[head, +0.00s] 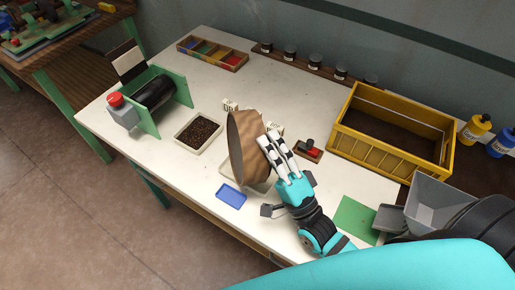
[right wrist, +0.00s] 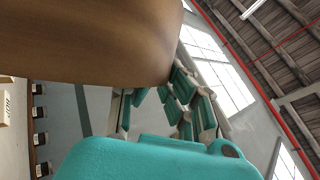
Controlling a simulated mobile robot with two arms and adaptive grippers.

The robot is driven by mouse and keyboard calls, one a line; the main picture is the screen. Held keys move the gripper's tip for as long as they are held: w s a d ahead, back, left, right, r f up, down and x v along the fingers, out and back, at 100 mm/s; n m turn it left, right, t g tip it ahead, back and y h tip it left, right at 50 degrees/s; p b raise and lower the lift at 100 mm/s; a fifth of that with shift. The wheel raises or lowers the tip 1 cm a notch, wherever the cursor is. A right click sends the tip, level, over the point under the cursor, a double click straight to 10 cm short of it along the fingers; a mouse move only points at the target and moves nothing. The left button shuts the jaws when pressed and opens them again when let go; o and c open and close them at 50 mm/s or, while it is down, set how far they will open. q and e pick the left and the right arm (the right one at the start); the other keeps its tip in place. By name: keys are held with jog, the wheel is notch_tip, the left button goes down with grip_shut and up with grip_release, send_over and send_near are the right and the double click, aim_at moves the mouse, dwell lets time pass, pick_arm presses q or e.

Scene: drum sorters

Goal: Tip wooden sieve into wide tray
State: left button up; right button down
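The wooden sieve (head: 251,148) is in the middle of the head view, tipped steeply on its side with its dark open face to the left. My right gripper (head: 275,147) is closed on its right side. In the right wrist view the sieve's brown wall (right wrist: 100,40) fills the upper left, against the fingers (right wrist: 170,105). A pale tray (head: 261,188), likely the wide tray, lies beneath the sieve. Most of it is hidden, so its contents cannot be told. My left gripper is not in view.
A tray of dark grains (head: 199,132) stands left of the sieve. A black drum machine (head: 153,94) is farther left. A yellow crate (head: 391,130) stands at right, a red-black stamp (head: 308,150) before it. A blue dish (head: 231,195) and green mat (head: 356,218) lie near the front edge.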

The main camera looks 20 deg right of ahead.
jog(key=d+m+t+h+b, duration=0.1)
jog(key=d+m+h, duration=0.5)
jog(key=m+h, duration=0.4)
jog(key=shift+d+f+m+b, duration=0.2)
jog(key=shift+m+b, duration=0.2)
jog(key=shift+m, duration=0.8)
jog(key=shift+r, duration=0.1)
jog(key=shift+r+p, duration=1.55)
jog(key=shift+r, duration=0.35)
